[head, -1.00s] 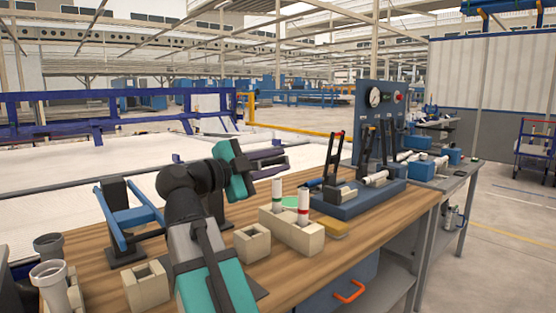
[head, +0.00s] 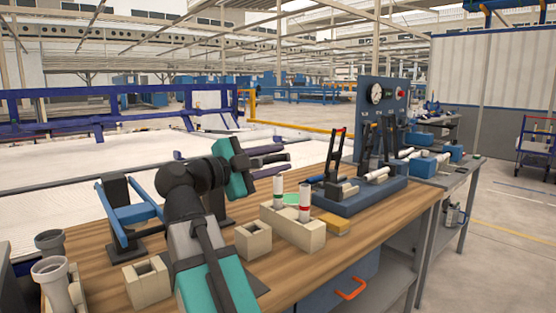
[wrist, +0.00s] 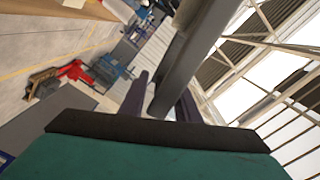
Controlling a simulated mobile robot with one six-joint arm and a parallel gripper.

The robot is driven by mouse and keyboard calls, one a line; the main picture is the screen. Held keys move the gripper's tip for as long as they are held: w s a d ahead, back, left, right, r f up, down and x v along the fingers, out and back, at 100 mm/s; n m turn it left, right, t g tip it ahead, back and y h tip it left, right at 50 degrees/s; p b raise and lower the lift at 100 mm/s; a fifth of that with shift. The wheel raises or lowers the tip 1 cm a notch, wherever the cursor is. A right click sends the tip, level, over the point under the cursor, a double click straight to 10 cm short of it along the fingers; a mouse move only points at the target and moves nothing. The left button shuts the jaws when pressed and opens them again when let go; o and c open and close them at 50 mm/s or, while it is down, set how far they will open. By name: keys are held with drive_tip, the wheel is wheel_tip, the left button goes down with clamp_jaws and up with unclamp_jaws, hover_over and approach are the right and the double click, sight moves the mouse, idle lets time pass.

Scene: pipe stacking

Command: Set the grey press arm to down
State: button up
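The press station (head: 365,198) has a blue base at the far right part of the wooden bench. A black lever with a red tip (head: 337,150) stands up at its left. A dark grey upright arm (head: 369,145) stands behind it, raised; I cannot tell for sure which one is the grey press arm. A white pipe (head: 376,174) lies low on the base. My gripper (head: 272,161) is in the air left of the press, apart from it. Its dark purple fingers look spread and empty. They also show in the wrist view (wrist: 162,100), with a long grey bar (wrist: 194,50) crossing between them.
A beige block (head: 292,228) holds two upright white pipes, one red-banded (head: 304,200). Empty beige blocks (head: 252,240), a blue-armed fixture (head: 130,218) and grey pipe pieces (head: 52,280) stand at the left. The front right bench top is clear.

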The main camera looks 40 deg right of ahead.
sight(256, 164)
drive_tip(key=shift+w+a+p, duration=0.15)
drive_tip(key=shift+a+p, duration=0.1)
drive_tip(key=shift+a, duration=1.55)
drive_tip(key=shift+w+a+p, duration=0.1)
drive_tip(key=shift+a+p, duration=0.1)
drive_tip(key=shift+a, duration=1.6)
